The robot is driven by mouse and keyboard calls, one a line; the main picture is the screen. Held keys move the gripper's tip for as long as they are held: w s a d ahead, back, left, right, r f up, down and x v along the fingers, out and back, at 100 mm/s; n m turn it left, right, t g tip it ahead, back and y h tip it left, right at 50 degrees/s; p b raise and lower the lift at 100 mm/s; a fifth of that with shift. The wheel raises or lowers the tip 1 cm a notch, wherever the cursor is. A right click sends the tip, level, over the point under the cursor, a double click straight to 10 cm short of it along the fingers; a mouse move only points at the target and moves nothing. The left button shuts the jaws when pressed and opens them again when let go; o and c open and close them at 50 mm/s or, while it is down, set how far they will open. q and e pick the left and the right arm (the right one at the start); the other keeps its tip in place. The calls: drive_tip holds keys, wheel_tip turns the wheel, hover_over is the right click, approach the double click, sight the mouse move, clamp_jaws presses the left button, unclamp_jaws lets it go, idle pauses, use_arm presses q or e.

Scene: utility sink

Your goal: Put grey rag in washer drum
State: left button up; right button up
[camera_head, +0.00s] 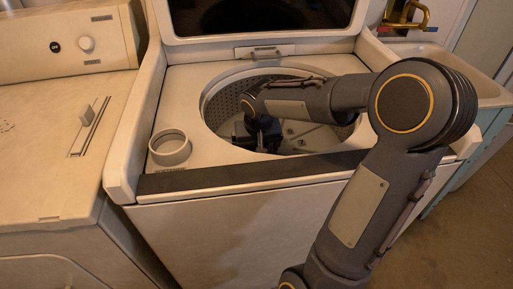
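The washer drum (222,103) is open under the raised lid, and its perforated inner wall shows at the left and right. My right arm comes in from the lower right, bends at the elbow and reaches over the machine's front. My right gripper (258,143) points down inside the drum opening, near its front left part. It is dark and small, and I cannot tell whether its fingers are open or shut. I cannot make out the grey rag; the arm and gripper hide part of the drum. My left gripper is not in view.
The washer's raised lid (258,36) stands at the back. A round white cup-like fitting (170,148) sits on the washer top left of the opening. A second appliance (45,150) stands at the left. A utility sink (470,70) with a brass faucet (408,16) is at the right.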

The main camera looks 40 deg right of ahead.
drive_tip(key=shift+f, duration=0.2)
drive_tip(key=o, duration=0.7)
drive_tip(key=shift+r, duration=0.1)
drive_tip(key=shift+r, duration=0.35)
drive_tip(key=p+v, duration=0.2)
drive_tip(key=v, duration=0.9)
drive_tip(key=shift+r+p, duration=0.3)
drive_tip(key=shift+p, duration=0.1)
drive_tip(key=shift+s+a, duration=0.1)
drive_tip(key=shift+s, duration=0.05)
